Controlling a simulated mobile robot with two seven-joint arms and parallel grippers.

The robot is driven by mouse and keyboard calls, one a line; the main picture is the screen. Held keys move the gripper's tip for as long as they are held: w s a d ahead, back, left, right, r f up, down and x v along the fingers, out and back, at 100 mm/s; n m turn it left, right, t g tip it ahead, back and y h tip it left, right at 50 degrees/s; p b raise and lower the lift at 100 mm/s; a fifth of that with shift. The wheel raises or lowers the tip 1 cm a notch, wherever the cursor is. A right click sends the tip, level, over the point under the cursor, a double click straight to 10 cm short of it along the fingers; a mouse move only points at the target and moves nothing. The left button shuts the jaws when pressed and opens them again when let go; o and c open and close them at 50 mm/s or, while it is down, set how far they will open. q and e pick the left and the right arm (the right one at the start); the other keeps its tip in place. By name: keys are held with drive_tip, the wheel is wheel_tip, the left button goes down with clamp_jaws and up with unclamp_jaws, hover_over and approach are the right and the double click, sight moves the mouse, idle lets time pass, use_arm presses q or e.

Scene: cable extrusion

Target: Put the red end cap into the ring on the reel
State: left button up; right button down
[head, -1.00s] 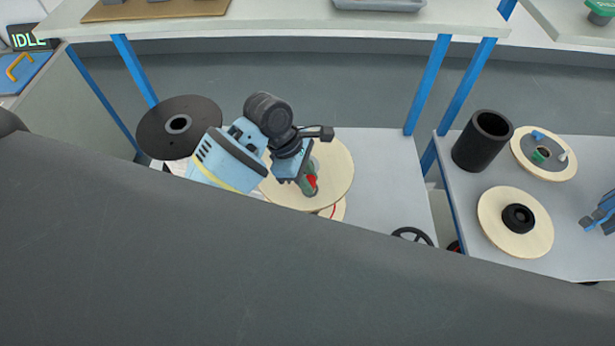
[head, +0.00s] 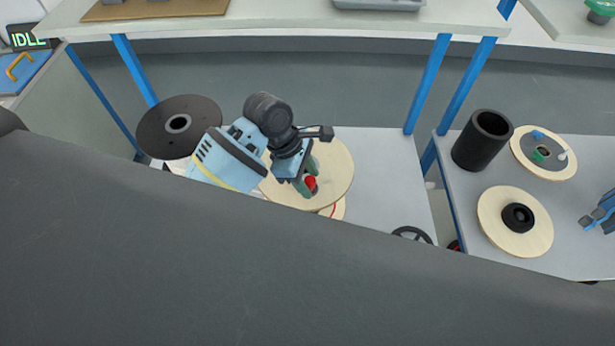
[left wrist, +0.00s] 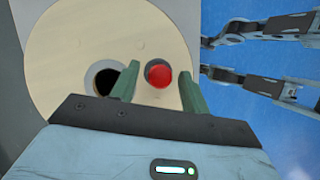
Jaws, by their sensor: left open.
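The red end cap (head: 310,182) is a small round red piece on the pale reel (head: 337,165). In the left wrist view the cap (left wrist: 158,77) lies between my spread green fingers, with a gap on each side. A dark rim, apparently the ring (left wrist: 152,64), shows behind the cap's upper edge; I cannot tell how deep the cap sits in it. My left gripper (head: 306,184) is open over the reel and holds nothing; it also shows in the left wrist view (left wrist: 158,82).
The reel's dark centre hole (left wrist: 105,80) is left of the fingers. A black reel (head: 178,127) lies to the left. The right table bears a black cylinder (head: 482,140) and two pale discs (head: 493,228) with parts. A shelf (head: 280,22) spans the back.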

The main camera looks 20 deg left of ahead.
use_arm(q)
drive_tip(key=v, duration=1.2)
